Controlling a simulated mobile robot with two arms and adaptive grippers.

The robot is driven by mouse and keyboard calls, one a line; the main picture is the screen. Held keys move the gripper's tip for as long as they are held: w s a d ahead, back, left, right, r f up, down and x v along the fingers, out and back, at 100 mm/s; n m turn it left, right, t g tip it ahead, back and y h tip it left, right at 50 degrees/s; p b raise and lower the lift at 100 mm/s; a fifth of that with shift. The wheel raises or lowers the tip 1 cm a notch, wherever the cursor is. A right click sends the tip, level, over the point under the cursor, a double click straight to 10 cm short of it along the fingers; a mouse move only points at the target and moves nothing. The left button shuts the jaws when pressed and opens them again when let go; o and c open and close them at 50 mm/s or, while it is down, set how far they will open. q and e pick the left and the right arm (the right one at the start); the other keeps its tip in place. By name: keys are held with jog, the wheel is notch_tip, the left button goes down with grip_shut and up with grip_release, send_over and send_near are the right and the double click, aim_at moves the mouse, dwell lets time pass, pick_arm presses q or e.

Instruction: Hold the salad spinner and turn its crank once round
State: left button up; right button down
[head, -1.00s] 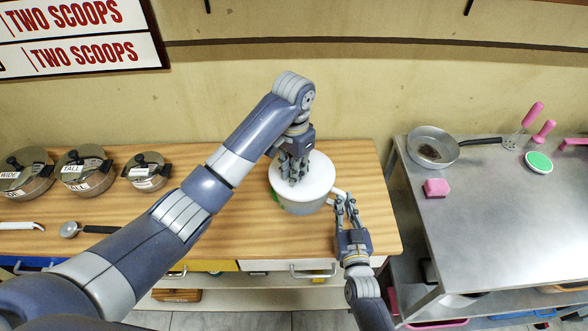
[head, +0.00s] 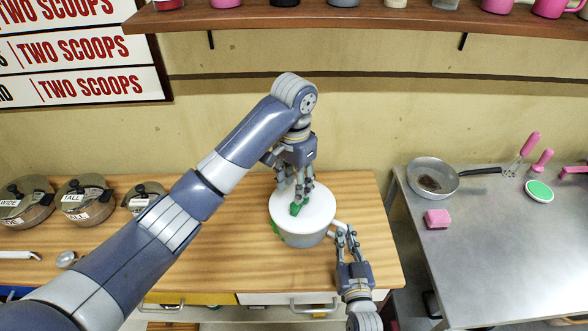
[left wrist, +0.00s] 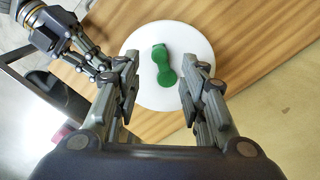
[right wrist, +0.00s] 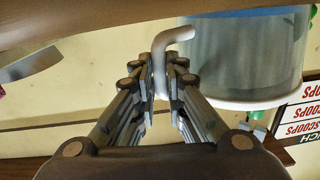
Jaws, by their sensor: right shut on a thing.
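The salad spinner has a white lid (head: 318,207) and a pale bowl (head: 305,238) on the wooden counter; the bowl also shows in the right wrist view (right wrist: 245,50). Its green crank (left wrist: 162,65) lies on top of the lid, partly hidden by fingers in the head view. My left gripper (head: 298,190) points down just above the lid. It is open, with the crank between and beyond its fingertips in the left wrist view. My right gripper (head: 344,234) is shut on the spinner's white side handle (right wrist: 160,60) at the right of the bowl.
Several labelled lidded pots (head: 85,198) stand on the left of the wooden counter (head: 225,245). A steel table (head: 500,255) on the right holds a pan (head: 432,178) and a pink sponge (head: 437,219). A shelf (head: 380,22) with cups runs above.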

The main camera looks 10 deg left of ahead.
aim_at(294, 204)
pick_arm(q)
jog(key=shift+r, duration=2.6)
pick_arm(e)
jog(key=c, duration=1.6)
grip_release()
jog(key=shift+o, duration=0.2)
